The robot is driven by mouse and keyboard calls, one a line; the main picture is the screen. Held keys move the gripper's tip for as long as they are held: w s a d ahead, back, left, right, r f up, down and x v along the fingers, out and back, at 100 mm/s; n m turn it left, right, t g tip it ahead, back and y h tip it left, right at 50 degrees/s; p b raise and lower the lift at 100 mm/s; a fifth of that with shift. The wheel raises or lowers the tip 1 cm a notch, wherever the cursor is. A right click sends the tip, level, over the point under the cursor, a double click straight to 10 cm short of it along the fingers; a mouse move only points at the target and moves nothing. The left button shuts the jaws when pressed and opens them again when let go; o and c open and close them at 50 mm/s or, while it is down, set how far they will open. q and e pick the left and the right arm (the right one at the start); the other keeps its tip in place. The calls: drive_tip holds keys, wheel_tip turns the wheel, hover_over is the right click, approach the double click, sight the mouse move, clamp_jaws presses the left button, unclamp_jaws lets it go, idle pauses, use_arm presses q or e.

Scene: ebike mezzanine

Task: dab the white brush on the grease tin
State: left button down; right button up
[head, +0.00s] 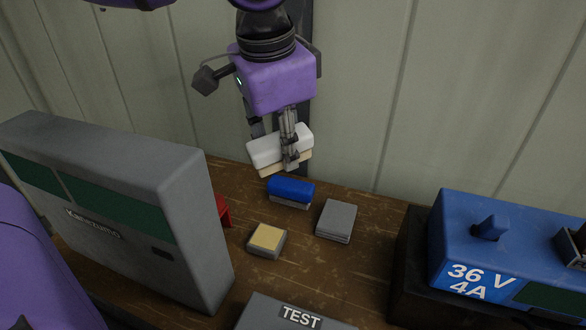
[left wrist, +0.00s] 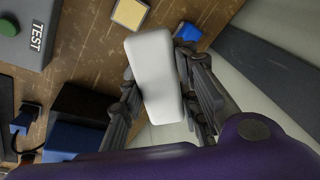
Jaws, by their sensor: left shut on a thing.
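My left gripper (head: 291,165) is shut on the white brush (head: 270,150), a white block with pale bristles on its underside. It holds the brush above the back of the wooden bench, near the wall. In the left wrist view the white brush (left wrist: 154,75) sits between the two fingers of the left gripper (left wrist: 165,95). The grease tin (head: 267,239), a small square grey tin with a yellow top, stands on the bench, in front of and below the brush, apart from it. The tin also shows at the top of the left wrist view (left wrist: 130,12). My right gripper is not in view.
A blue brush (head: 291,191) and a grey block (head: 337,219) lie near the tin. A tall grey case (head: 150,185) stands left, with a red item (head: 223,211) behind it. A TEST box (head: 290,314) is in front; a blue charger (head: 475,255) is right.

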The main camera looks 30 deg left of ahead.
sight(282, 169)
use_arm(q)
wheel_tip(282, 169, down, 7)
drive_tip(key=b, duration=0.3)
drive_tip(key=shift+d+r+b, duration=0.15)
drive_tip(key=shift+b, duration=0.25)
drive_tip(key=shift+s, duration=0.1)
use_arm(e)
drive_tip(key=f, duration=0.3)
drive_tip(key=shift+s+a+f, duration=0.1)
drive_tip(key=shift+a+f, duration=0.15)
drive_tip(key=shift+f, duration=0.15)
use_arm(q)
drive_tip(key=shift+r, duration=0.1)
drive_tip(key=shift+s+p, duration=0.1)
drive_tip(key=shift+p, duration=0.3)
drive_tip(key=b+x, duration=0.1)
drive_tip(key=x, duration=0.1)
drive_tip(key=s+b+x, duration=0.1)
drive_tip(key=x, duration=0.2)
drive_tip(key=shift+d+f+b, duration=0.15)
drive_tip(key=shift+f+b, duration=0.2)
drive_tip(key=shift+b, duration=0.05)
drive_tip(key=shift+f, duration=0.2)
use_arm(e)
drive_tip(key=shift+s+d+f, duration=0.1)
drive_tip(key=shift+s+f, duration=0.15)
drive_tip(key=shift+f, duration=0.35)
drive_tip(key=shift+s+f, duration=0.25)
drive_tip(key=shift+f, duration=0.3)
